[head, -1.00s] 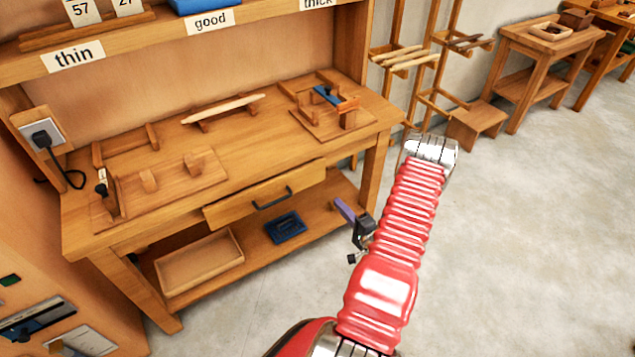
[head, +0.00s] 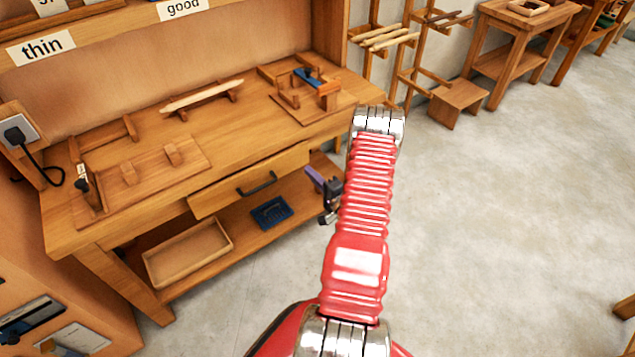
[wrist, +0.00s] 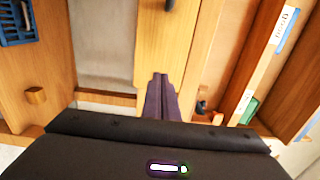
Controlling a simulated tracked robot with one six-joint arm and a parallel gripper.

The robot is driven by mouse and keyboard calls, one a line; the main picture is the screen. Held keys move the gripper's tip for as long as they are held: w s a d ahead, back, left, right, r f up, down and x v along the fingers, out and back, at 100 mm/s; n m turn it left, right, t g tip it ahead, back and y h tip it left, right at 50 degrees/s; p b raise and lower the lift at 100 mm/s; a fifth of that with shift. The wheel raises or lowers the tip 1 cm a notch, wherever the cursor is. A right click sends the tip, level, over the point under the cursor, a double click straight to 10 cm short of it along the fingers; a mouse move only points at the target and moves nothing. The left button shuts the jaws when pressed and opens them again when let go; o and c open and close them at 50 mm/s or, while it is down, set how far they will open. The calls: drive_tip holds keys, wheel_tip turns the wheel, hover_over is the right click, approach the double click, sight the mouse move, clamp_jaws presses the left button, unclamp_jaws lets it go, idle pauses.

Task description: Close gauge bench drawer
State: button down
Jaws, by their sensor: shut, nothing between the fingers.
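The gauge bench (head: 150,130) stands at the left in the head view. Its drawer (head: 220,196) sits under the top, with a dark bar handle (head: 257,184); its front stands out from the bench. My gripper (head: 312,174) is shut and empty, its purple fingers near the right end of the drawer front. In the wrist view the drawer front (wrist: 165,45) is a wooden board with the handle (wrist: 170,5) at the top edge. The finger tips (wrist: 160,76) overlap the board's lower end; I cannot tell whether they touch it.
A blue tray (head: 271,213) and a shallow wooden tray (head: 188,255) lie on the bench's lower shelf. Wooden fixtures and a pale stick (head: 203,96) are on the bench top. A rack (head: 388,38) and a small table (head: 515,35) stand behind.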

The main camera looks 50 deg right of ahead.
sight(297, 159)
drive_tip(key=shift+x, duration=2.8)
drive_tip(key=shift+f, duration=0.1)
drive_tip(key=x, duration=0.3)
drive_tip(key=shift+w+d, duration=0.1)
drive_tip(key=shift+w, duration=0.25)
drive_tip(key=shift+w+d+r, duration=0.15)
drive_tip(key=shift+w+r, duration=0.05)
drive_tip(key=shift+w, duration=0.1)
drive_tip(key=shift+s+f, duration=0.1)
drive_tip(key=shift+s, duration=0.25)
drive_tip(key=v, duration=1.4)
